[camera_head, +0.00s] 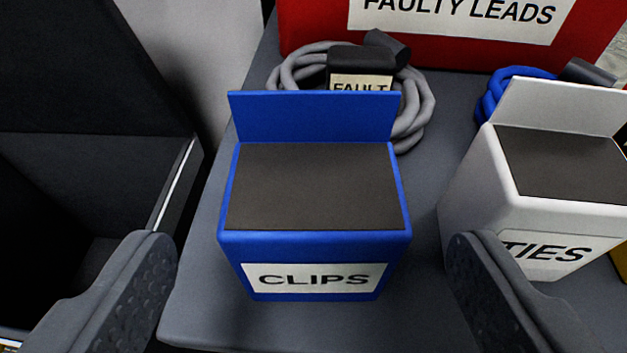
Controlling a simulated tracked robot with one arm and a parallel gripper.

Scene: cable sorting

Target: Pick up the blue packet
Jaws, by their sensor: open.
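The blue packet (315,187) is a box with a dark top, a raised blue back flap and a white label reading "CLIPS". It stands upright on the grey table surface, in the middle of the view. My gripper (308,275) is open, with one grey finger at the lower left and one at the lower right. The packet lies between and beyond the fingers, with a gap visible on both sides. Nothing is held.
A white "TIES" packet (482,205) stands close on the right, near my right finger. Behind are a grey cable coil (412,120) with a "FAULT" tag, a blue cable (490,98) and a red "FAULTY LEADS" bin (312,30). A dark open container (80,165) is left of the table edge.

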